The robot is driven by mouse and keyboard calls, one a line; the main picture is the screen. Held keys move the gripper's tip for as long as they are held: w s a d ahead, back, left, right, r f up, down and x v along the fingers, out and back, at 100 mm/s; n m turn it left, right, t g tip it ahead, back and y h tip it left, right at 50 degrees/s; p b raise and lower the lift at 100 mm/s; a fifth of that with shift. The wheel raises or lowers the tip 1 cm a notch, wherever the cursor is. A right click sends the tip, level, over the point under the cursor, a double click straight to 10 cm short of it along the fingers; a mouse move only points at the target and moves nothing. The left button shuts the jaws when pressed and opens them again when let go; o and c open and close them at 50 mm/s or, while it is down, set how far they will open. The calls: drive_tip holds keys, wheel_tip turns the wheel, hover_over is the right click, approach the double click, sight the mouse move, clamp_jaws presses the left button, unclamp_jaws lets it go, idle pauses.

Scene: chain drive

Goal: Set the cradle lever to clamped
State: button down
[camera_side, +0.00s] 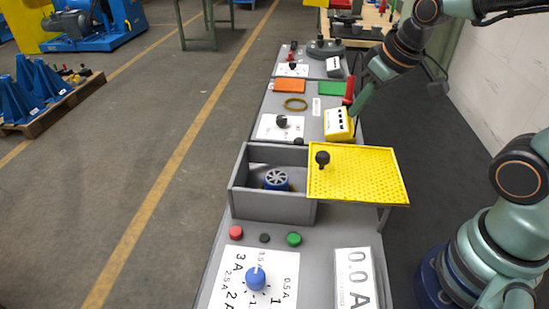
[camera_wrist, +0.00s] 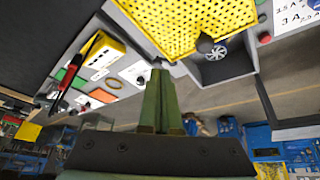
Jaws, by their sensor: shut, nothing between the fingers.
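I cannot tell for certain which part is the cradle lever. A red handle-like piece (camera_side: 349,89) stands by the yellow box (camera_side: 338,124); both also show at the left of the wrist view, the red piece (camera_wrist: 88,48) and the box (camera_wrist: 100,58). A black knob (camera_side: 282,121) sits on a white plate left of the box. My green gripper (camera_side: 361,101) is shut and empty, just right of the red piece and above the bench in the side view. Its fingers (camera_wrist: 158,78) are together in the wrist view. Whether it touches the red piece is unclear.
A yellow perforated cover (camera_side: 365,175) with a black knob stands open beside a grey box (camera_side: 240,190) holding a blue wheel (camera_side: 276,179). Orange (camera_side: 289,86) and green (camera_side: 331,88) pads lie farther back. Nearer are red (camera_side: 236,233) and green (camera_side: 294,239) buttons and a blue dial (camera_side: 256,278).

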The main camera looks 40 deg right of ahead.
drive_tip(key=w+d+f, duration=0.2)
drive_tip(key=w+f, duration=0.3)
drive_tip(key=f, duration=0.2)
drive_tip(key=shift+n+g, duration=0.4)
drive_tip(key=shift+d, duration=0.1)
drive_tip(key=x, duration=1)
drive_tip(key=shift+a, duration=0.35)
drive_tip(key=shift+w+a, duration=0.15)
drive_tip(key=shift+w, duration=1.05)
drive_tip(key=shift+w+a, duration=0.15)
drive_tip(key=shift+w, duration=0.7)
drive_tip(key=shift+w+d, duration=0.45)
drive_tip(key=shift+w, duration=0.15)
drive_tip(key=shift+w+d, duration=0.25)
drive_tip(key=shift+w, duration=0.4)
drive_tip(key=shift+w+d, duration=0.1)
drive_tip(key=shift+w, duration=1.55)
drive_tip(key=shift+s, duration=0.1)
